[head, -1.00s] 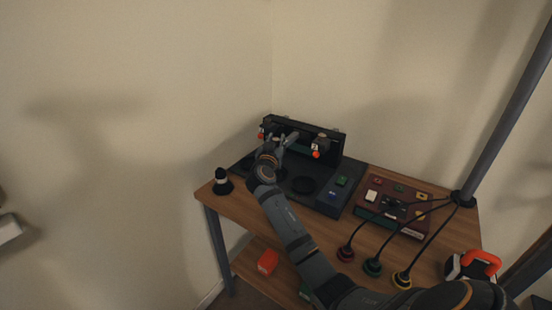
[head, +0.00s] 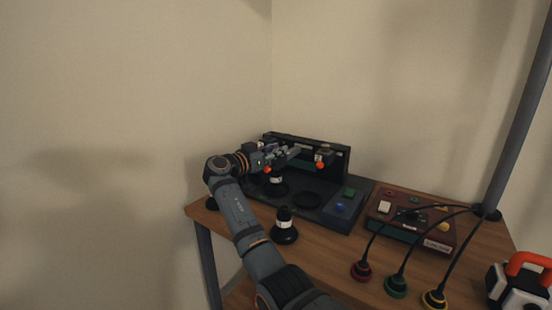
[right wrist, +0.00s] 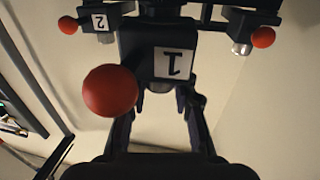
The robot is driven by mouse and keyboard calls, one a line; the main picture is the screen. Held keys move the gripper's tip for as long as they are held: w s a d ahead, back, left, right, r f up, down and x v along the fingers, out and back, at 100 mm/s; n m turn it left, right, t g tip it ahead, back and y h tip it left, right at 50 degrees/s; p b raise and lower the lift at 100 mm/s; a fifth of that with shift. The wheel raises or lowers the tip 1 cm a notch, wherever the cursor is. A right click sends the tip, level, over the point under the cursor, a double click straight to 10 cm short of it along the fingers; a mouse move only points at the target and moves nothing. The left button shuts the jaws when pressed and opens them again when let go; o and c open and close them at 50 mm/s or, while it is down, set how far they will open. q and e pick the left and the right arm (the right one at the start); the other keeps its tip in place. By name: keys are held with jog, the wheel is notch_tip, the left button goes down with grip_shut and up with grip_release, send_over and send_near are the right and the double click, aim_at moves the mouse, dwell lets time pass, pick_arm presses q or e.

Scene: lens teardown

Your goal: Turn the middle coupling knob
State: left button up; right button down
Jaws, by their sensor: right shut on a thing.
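The coupling fixture (head: 335,147) stands at the back of the dark station on the table. A coupling block with a red ball knob (head: 320,165) shows at its right. Another red ball (head: 267,169) shows just below my right gripper (head: 285,155), which reaches in from the left, in front of the fixture. In the right wrist view, its fingers (right wrist: 165,95) are shut on the dark block labelled 1 (right wrist: 173,63), with a large red ball (right wrist: 110,91) beside it. A block labelled 2 (right wrist: 99,21) is at upper left, another red ball (right wrist: 263,37) at upper right. My left gripper is out of view.
A black lens-like part (head: 285,232) stands on the wooden table, another (head: 277,186) on the dark station. A maroon control box (head: 410,226) is at right. Cables run to red, green and yellow plugs (head: 396,286). An orange-handled case (head: 522,285) is at far right.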

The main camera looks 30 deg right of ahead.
jog(key=shift+m+g+b, duration=0.3)
jog(key=shift+m+g, duration=0.2)
jog(key=shift+g, duration=0.2)
jog(key=c, duration=1.1)
grip_release()
jog(key=shift+o, duration=0.2)
jog(key=s+a, duration=0.1)
jog(key=a, duration=1.1)
jog(key=shift+s, duration=0.2)
